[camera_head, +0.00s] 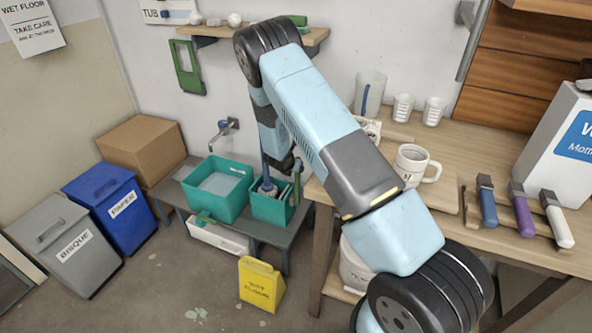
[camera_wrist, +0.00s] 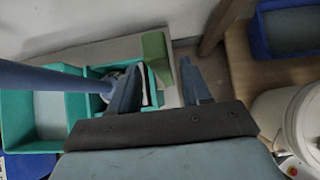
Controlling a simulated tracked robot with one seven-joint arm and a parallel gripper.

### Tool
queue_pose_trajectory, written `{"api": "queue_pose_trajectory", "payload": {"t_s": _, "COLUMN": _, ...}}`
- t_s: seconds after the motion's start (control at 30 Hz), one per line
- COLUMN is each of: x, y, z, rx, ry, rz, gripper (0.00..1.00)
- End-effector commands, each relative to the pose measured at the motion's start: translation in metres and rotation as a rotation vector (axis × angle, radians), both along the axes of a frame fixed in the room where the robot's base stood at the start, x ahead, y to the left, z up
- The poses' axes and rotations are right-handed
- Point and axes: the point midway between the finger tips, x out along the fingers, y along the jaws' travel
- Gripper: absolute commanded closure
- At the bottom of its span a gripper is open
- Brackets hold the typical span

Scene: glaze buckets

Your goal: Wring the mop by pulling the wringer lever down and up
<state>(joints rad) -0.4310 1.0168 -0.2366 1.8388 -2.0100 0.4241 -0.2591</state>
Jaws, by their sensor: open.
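The teal wringer bucket (camera_head: 273,207) stands on a low grey bench, with the mop (camera_head: 267,187) standing in it. The mop's blue handle (camera_wrist: 45,79) crosses the left of the wrist view. The green wringer lever (camera_head: 297,181) rises at the bucket's right side; in the wrist view its green grip (camera_wrist: 156,52) lies between the lines of my two fingers. My gripper (camera_wrist: 161,68) is open, pointing down at the lever. In the head view my gripper (camera_head: 288,163) is small and partly hidden by my arm. I cannot tell whether a finger touches the lever.
A larger teal tub (camera_head: 215,188) stands left of the wringer bucket, below a wall tap (camera_head: 224,130). A yellow floor sign (camera_head: 260,285) stands in front of the bench (camera_head: 277,235). The wooden worktable (camera_head: 322,215) is close on the right, with a white bucket (camera_wrist: 301,125) beneath.

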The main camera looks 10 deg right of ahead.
Motion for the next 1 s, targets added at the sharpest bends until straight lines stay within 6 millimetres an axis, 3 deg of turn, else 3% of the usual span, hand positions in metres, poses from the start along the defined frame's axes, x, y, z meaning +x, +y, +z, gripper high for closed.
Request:
{"api": "queue_pose_trajectory", "payload": {"t_s": 0.3, "x": -0.033, "y": 0.023, "z": 0.044, "rx": 0.002, "ry": -0.001, "rz": 0.001, "gripper": 0.52}}
{"api": "queue_pose_trajectory", "payload": {"t_s": 0.5, "x": -0.046, "y": 0.032, "z": 0.060, "rx": 0.002, "ry": 0.000, "rz": 0.001, "gripper": 0.52}}
{"api": "queue_pose_trajectory", "payload": {"t_s": 1.0, "x": -0.052, "y": 0.035, "z": 0.067, "rx": 0.001, "ry": 0.000, "rz": 0.001, "gripper": 0.52}}
